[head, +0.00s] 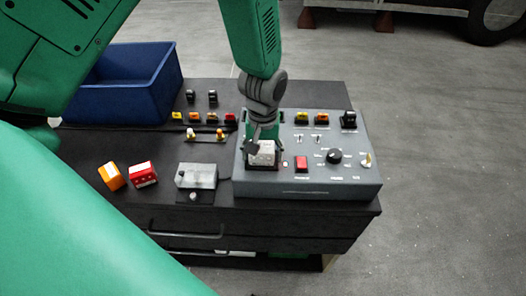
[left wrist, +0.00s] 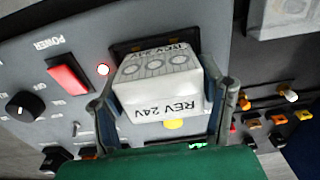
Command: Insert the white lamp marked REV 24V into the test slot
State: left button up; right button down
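The white lamp (left wrist: 165,82), marked REV 24V on its side, is between the two fingers of my left gripper (left wrist: 162,92), which are closed against its sides. In the head view the lamp (head: 262,154) is at the black test slot (head: 264,168), on the front left of the grey test panel (head: 310,187). In the left wrist view the dark slot (left wrist: 128,49) shows at the lamp's far end. I cannot tell how deep the lamp sits in it. My left gripper (head: 262,138) reaches down from above. My right gripper is not in view.
A blue bin (head: 128,92) stands at the back left.

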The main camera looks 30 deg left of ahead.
aim_at(263, 146)
pick_arm(q)
jog(key=shift+r+p, duration=2.6)
jog(key=shift+r, duration=2.9)
